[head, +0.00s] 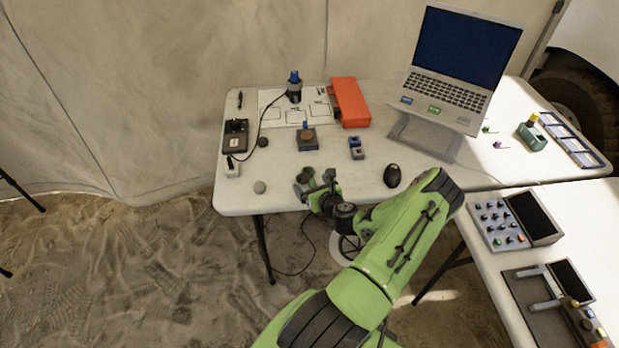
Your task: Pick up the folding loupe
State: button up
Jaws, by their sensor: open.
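My gripper (317,187) is open over the front edge of the white table (290,197), at the end of my green arm. Dark green rounded shapes lie at its fingers, and I cannot tell whether they are objects on the table or part of my gripper. I cannot identify the folding loupe for sure. A small blue and grey item (356,148) lies beyond my gripper to the right, apart from it; it is too small to name. Anything directly beneath my gripper is hidden.
Behind my gripper are a small box with a brown round top (307,140), a blue-topped device (294,90) and an orange case (351,103). A black mouse (392,175) and a laptop (462,60) are right.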

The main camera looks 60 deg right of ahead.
aim_at(306, 178)
jog(key=x, duration=0.4)
jog(key=shift+w+d+f+b, duration=0.1)
jog(key=shift+w+b, duration=0.05)
jog(key=shift+b, duration=0.15)
jog(key=c, duration=1.1)
